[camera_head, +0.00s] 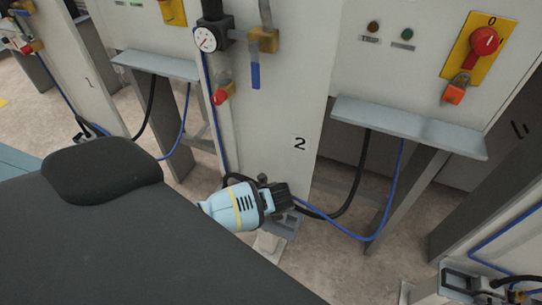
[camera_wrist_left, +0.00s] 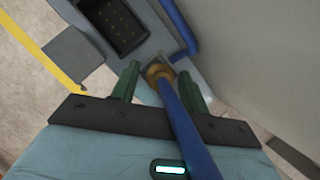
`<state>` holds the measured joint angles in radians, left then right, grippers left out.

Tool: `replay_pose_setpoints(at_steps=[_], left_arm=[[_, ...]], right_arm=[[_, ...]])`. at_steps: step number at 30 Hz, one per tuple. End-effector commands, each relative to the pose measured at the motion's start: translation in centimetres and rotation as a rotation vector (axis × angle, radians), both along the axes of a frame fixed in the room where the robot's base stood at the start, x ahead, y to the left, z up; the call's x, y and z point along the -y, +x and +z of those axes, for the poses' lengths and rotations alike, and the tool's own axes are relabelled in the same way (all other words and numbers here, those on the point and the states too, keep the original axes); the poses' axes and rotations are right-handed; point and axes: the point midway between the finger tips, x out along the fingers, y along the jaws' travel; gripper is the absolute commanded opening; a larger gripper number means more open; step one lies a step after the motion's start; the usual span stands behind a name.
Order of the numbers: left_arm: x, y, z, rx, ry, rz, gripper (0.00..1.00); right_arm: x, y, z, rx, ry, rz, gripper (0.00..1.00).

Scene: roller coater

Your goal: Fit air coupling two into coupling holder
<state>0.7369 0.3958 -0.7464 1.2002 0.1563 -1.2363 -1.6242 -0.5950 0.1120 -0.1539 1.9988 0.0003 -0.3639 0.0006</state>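My left gripper (camera_head: 282,197) reaches down low beside the panel marked 2. In the left wrist view its two green fingers (camera_wrist_left: 159,70) stand apart on either side of a brass air coupling (camera_wrist_left: 158,71) on a thick blue hose (camera_wrist_left: 186,125). A narrow gap shows between the fingers and the coupling. The coupling's front end meets the slotted part of the grey coupling holder (camera_wrist_left: 183,30); how deep it sits is hidden. In the head view the holder (camera_head: 288,226) shows partly below the gripper, and the coupling cannot be made out. My right gripper is not in view.
A black multi-pin connector (camera_wrist_left: 118,25) sits beside the slot. Black and blue lines (camera_head: 375,236) hang in loops right of panel two (camera_head: 299,142). Grey shelves (camera_head: 408,128) jut from the cabinets. Another holder with lines (camera_head: 468,283) is at lower right.

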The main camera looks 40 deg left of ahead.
Motion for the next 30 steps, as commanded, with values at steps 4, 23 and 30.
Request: replay_pose_setpoints(at_steps=[4, 23, 30], left_arm=[[0.0, 0.0, 0.0, 0.000, 0.000, 0.000, 0.25], [-0.1, 0.1, 1.4, 0.004, 0.001, 0.000, 0.03], [0.2, -1.1, 3.9, 0.000, 0.001, -0.003, 0.03]], right_arm=[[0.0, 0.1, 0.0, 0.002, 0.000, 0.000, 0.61], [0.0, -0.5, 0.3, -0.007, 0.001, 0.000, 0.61], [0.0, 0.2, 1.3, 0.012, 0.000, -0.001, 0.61]])
